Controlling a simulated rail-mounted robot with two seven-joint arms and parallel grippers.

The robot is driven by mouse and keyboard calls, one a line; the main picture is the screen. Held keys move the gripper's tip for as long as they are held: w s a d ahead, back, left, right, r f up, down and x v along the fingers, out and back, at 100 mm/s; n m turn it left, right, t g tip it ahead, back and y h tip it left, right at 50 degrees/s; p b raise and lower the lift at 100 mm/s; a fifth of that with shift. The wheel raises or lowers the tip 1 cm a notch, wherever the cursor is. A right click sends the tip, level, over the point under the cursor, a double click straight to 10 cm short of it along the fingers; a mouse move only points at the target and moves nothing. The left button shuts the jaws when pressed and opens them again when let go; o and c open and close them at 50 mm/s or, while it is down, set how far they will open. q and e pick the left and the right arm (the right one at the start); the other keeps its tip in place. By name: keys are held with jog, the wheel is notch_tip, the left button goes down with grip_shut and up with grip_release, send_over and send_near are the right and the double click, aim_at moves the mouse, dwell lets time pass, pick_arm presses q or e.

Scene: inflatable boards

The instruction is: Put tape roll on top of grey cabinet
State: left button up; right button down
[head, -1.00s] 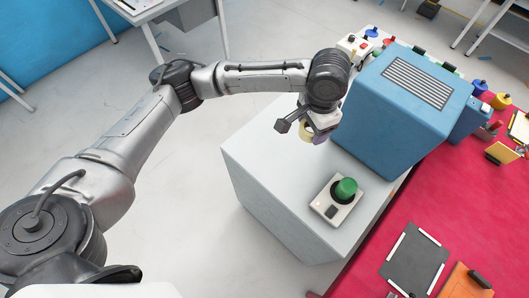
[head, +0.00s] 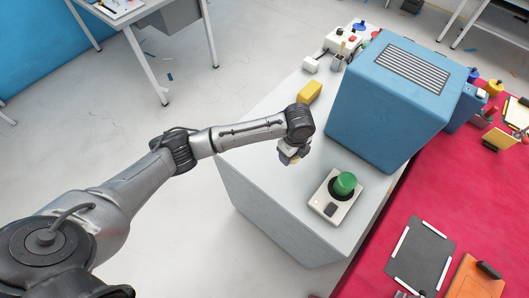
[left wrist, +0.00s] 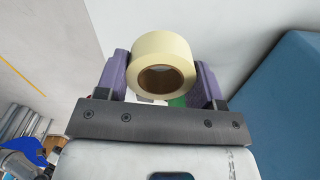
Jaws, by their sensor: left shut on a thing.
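The tape roll (left wrist: 160,48), pale yellow with a brown core, is between the two purple fingers of my left gripper (left wrist: 162,70) in the left wrist view. The fingers are shut on its sides. In the head view my left gripper (head: 291,156) is over the top of the grey cabinet (head: 262,163), near its left edge. There the roll is mostly hidden by the gripper and wrist. I cannot tell whether the roll touches the cabinet top. My right gripper is not in view.
A control box with a green button (head: 345,183) sits on the cabinet, right of the gripper. A large blue box (head: 385,115) stands behind it. A yellow block (head: 310,92) lies farther back. A red surface (head: 375,260) adjoins on the right.

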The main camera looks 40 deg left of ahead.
pick_arm(q)
jog(key=b, duration=0.1)
send_over(265, 153)
notch_tip(265, 153, down, 7)
jog(key=shift+s+d+r, duration=0.1)
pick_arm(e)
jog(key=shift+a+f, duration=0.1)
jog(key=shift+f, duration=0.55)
pick_arm(q)
jog(key=shift+f+b, duration=0.45)
jog(key=shift+f, duration=1.55)
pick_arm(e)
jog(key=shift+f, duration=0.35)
pick_arm(q)
jog(key=shift+f, duration=0.1)
jog(key=o, duration=0.9)
jog(key=shift+f, duration=0.1)
